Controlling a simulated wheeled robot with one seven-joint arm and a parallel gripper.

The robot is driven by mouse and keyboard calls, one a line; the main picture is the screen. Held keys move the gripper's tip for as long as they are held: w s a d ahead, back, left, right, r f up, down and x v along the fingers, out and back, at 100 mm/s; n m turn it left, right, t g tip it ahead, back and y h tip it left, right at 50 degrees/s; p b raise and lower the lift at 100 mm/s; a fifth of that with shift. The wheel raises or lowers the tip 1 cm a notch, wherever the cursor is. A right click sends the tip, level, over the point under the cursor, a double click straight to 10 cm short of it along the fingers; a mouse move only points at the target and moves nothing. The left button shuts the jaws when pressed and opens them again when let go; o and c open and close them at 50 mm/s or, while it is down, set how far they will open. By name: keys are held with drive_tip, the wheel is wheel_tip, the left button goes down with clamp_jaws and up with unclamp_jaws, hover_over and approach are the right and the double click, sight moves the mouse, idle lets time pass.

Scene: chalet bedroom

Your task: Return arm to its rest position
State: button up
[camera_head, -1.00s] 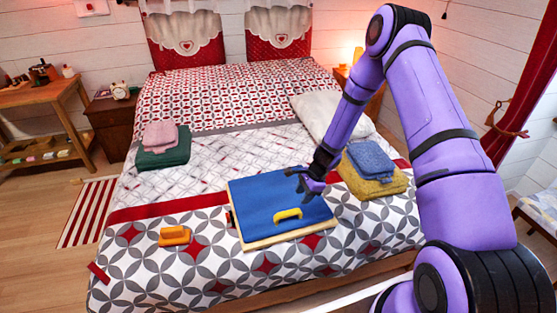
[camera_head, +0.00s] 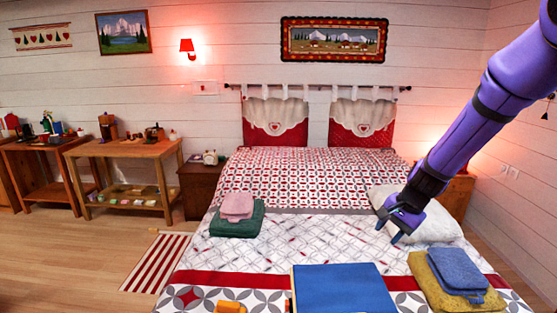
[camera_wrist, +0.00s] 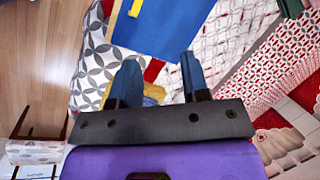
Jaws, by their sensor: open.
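My purple arm comes in from the right of the head view, raised over the bed. My gripper (camera_head: 391,228) hangs above the bed near the white pillow (camera_head: 425,222), with its fingers apart and nothing between them. In the wrist view the two fingers of my gripper (camera_wrist: 158,82) are spread, with the bed below them. The blue board (camera_head: 345,290) lies on the bed at the bottom of the head view, partly cut off. It also shows at the top of the wrist view (camera_wrist: 160,35), with a yellow piece on it.
Folded blue (camera_head: 455,270) and yellow (camera_head: 425,280) towels lie on the bed's right side. Pink (camera_head: 237,206) and green (camera_head: 240,225) towels lie on its left. An orange object (camera_head: 230,307) is at the lower edge. A nightstand (camera_head: 200,190) and wooden table (camera_head: 125,165) stand left.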

drive_tip(key=s+r+n+t+h, duration=0.2)
drive_tip(key=s+r+n, duration=0.5)
drive_tip(key=s+r, duration=1.35)
drive_tip(key=s+d+r+n+t+h, duration=0.1)
drive_tip(key=s+r+n, duration=0.1)
drive_tip(key=s, duration=0.8)
drive_tip(key=shift+s+d+r+n, duration=0.15)
drive_tip(key=shift+r+n, duration=0.05)
drive_tip(key=shift+n, duration=0.2)
